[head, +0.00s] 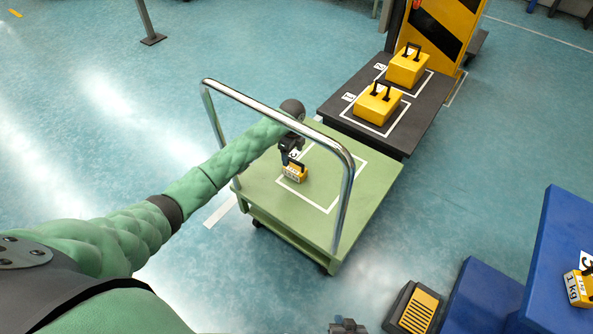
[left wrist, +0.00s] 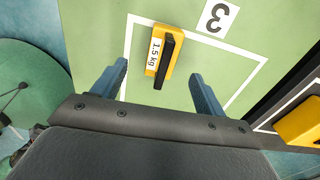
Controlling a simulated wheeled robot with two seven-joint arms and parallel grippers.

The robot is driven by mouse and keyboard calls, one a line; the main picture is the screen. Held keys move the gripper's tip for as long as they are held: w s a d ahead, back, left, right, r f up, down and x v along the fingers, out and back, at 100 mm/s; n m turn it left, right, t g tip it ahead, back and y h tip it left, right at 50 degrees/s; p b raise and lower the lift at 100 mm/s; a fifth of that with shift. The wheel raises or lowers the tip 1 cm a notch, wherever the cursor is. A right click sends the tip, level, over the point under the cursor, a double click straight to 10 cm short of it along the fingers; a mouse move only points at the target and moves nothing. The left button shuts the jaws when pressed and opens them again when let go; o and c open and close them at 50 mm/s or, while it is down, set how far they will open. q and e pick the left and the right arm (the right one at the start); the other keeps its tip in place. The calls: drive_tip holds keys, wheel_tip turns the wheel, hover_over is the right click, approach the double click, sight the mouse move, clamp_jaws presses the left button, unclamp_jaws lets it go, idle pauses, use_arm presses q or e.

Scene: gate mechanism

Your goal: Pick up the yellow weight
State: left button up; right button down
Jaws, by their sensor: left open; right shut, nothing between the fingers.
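A small yellow weight (head: 295,173) with a dark handle and a white label sits on the green cart, inside a white outline. In the left wrist view the yellow weight (left wrist: 158,50) reads 1.5 kg, and a "3" is marked beside it. My left gripper (head: 291,158) is above the cart, close to this weight. Its two blue fingers (left wrist: 160,85) are apart, with the weight lying ahead of and between them; no grip on it shows. My right gripper (head: 347,326) is at the bottom edge, shut and empty, only partly in view.
The green cart (head: 365,190) has a tall metal handle (head: 347,200) beside my left arm. Two larger yellow weights (head: 377,104) (head: 408,66) stand on a dark platform (head: 340,105) behind it. Another yellow weight (head: 580,287) is on a blue block (head: 560,235) at right.

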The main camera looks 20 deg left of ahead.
sight(295, 160)
use_arm(q)
drive_tip(key=shift+f, duration=1.35)
drive_tip(key=shift+w+d+f+b, duration=0.1)
drive_tip(key=shift+d+f+b, duration=0.1)
drive_tip(key=shift+f, duration=1.05)
drive_tip(key=shift+w+d+f+b, duration=0.1)
drive_tip(key=shift+d+f+b, duration=0.1)
drive_tip(key=shift+f, duration=1.05)
clamp_jaws()
drive_tip(key=shift+r, duration=0.1)
